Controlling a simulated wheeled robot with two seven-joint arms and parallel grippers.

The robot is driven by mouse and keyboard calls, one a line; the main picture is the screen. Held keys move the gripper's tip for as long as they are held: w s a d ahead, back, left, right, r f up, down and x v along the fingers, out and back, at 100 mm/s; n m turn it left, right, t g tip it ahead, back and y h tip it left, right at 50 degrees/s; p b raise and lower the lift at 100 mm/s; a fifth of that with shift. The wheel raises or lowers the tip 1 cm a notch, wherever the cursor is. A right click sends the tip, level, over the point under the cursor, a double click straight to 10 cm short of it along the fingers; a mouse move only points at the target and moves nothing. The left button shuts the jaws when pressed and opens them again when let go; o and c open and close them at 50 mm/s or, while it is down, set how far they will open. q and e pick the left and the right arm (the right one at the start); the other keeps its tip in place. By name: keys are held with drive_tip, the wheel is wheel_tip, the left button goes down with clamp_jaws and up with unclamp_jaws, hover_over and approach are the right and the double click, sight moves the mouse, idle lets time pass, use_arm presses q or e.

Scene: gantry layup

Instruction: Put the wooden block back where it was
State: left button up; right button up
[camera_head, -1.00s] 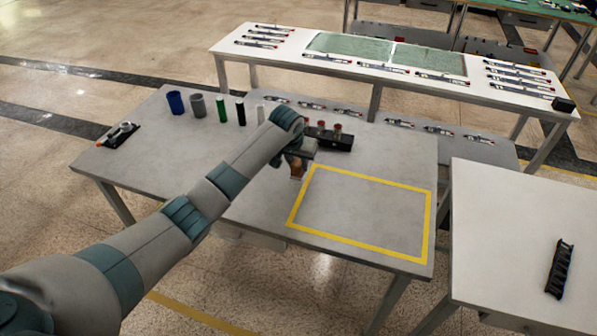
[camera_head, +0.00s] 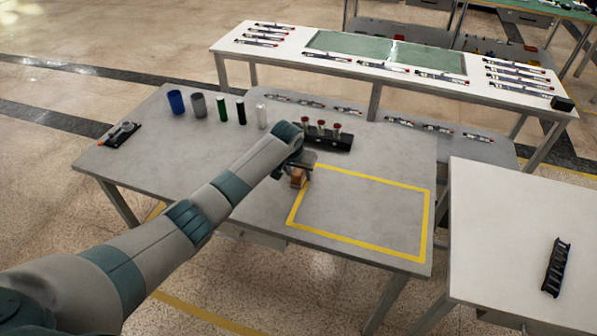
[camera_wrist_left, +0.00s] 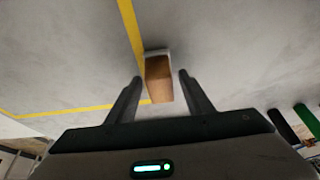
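The wooden block (camera_head: 298,178) is at the left edge of the yellow outline on the grey table, directly below my left gripper (camera_head: 300,167). In the left wrist view, the brown block (camera_wrist_left: 159,80) lies between the two fingers of the left gripper (camera_wrist_left: 160,78), with a visible gap on each side. The fingers are open and do not touch it. One end of the block is close to the yellow tape (camera_wrist_left: 132,35). In the head view, the gripper partly hides the block. My right gripper is in no view.
A black rack with red-capped vials (camera_head: 328,137) stands just behind the gripper. Blue (camera_head: 176,102), grey, green, black and white cylinders stand along the back left. The inside of the yellow outline (camera_head: 362,180) is clear. A white table (camera_head: 510,215) stands at right.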

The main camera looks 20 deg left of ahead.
use_arm(q)
drive_tip(key=shift+r, duration=0.2)
drive_tip(key=b+v, duration=0.2)
drive_tip(key=v, duration=1)
drive_tip(key=shift+w, duration=0.1)
idle(0.4)
idle(0.4)
